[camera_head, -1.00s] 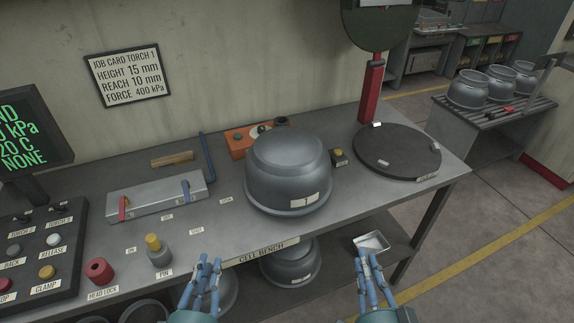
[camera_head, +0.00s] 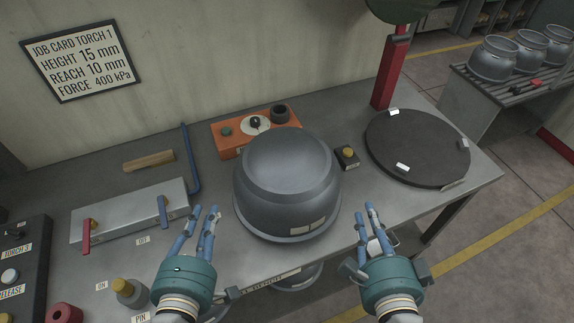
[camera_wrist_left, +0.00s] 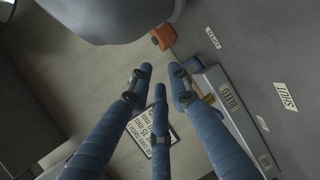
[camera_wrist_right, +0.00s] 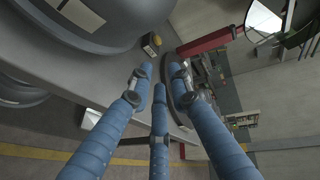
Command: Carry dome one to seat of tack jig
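A grey metal dome (camera_head: 287,185) sits on the bench with its rounded side up. Its front label carried a 1 earlier and is not readable now. My left gripper (camera_head: 206,222) is open and empty at the dome's left, apart from it. My right gripper (camera_head: 370,220) is open and empty at the dome's right, also apart. The dome shows at the top of the left wrist view (camera_wrist_left: 110,15) and the right wrist view (camera_wrist_right: 75,25). A round dark plate (camera_head: 418,148) with small light clips lies at the bench's right end, below a red post; I cannot tell whether it is the tack jig seat.
An orange box (camera_head: 238,137) stands behind the dome. A small yellow-button box (camera_head: 346,157) stands between dome and plate. A valve panel (camera_head: 130,215) with red and blue levers is at left. Several domes (camera_head: 495,60) stand on a rack at the back right.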

